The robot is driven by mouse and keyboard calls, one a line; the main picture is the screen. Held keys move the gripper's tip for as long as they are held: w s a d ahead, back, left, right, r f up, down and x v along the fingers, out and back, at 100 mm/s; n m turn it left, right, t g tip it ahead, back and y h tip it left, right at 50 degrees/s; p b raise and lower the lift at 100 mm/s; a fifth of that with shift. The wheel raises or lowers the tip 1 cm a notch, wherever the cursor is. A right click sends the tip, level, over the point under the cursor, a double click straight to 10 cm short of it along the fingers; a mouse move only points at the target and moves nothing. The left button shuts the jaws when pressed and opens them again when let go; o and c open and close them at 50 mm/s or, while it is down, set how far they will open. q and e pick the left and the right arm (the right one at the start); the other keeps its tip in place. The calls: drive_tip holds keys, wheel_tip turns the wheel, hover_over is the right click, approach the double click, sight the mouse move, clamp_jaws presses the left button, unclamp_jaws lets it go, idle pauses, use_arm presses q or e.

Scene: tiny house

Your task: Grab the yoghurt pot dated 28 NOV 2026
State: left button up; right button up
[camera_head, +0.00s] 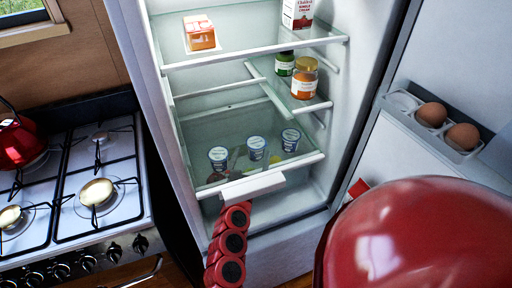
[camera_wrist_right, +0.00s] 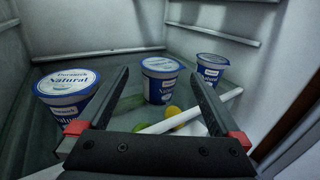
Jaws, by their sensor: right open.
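Three white and blue yoghurt pots stand in a row on a low glass shelf (camera_head: 197,133) of the open fridge: a left pot (camera_head: 218,158), a middle pot (camera_head: 256,148) and a right pot (camera_head: 290,139). The right wrist view shows the left pot (camera_wrist_right: 68,88) nearest, the middle pot (camera_wrist_right: 161,82) and the right pot (camera_wrist_right: 211,68). "Natural" shows on labels; no date is readable. My right gripper (camera_wrist_right: 160,75) is open and empty, its fingers pointing towards the pots, with the middle pot seen between them. My left gripper is not in view.
Jars (camera_head: 304,79) and an orange-topped carton (camera_head: 200,33) stand on higher shelves. The shelf's white front rim runs close to my right gripper. Eggs (camera_head: 462,136) sit in the open door at right. A stove (camera_head: 110,195) with a red kettle (camera_head: 18,138) stands at left.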

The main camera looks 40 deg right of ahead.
drive_tip(key=shift+p+x, duration=0.6)
drive_tip(key=shift+x, duration=2.05)
drive_tip(key=shift+w+d, duration=0.35)
drive_tip(key=shift+d, duration=0.15)
drive_tip(key=c, duration=1.4)
drive_tip(key=shift+o, duration=0.2)
drive_tip(key=shift+r, duration=0.15)
